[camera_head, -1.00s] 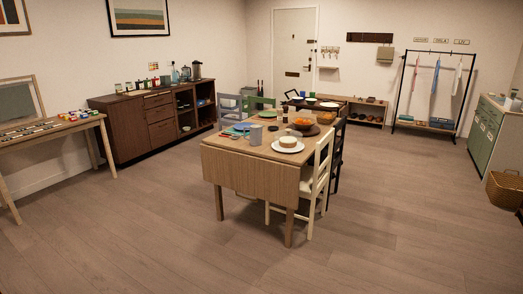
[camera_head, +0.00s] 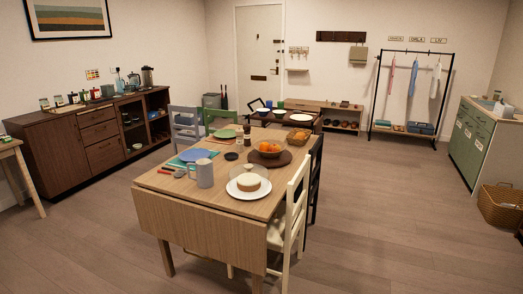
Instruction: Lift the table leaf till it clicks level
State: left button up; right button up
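A wooden dining table (camera_head: 215,205) stands in the middle of the head view. Its table leaf (camera_head: 198,238) hangs down vertically from the near edge, facing me. Plates, a grey mug (camera_head: 204,173), a cake on a white plate (camera_head: 249,184) and a bowl of oranges (camera_head: 270,149) stand on the fixed top, away from the hanging leaf. Neither of my grippers shows in the view.
A cream chair (camera_head: 292,220) stands at the table's right side, close to the leaf's right end. Grey and green chairs are on the far left side. A wicker basket (camera_head: 500,206) sits at far right. The floor (camera_head: 90,250) before the table is clear.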

aim_at(233, 240)
jog(key=i+j, duration=0.35)
jog(key=i+j+z, duration=0.1)
jog(key=i+j, duration=0.2)
jog(key=j, duration=0.25)
jog(key=i+j+z, duration=0.1)
jog(key=i+j, duration=0.55)
jog(key=j, duration=0.3)
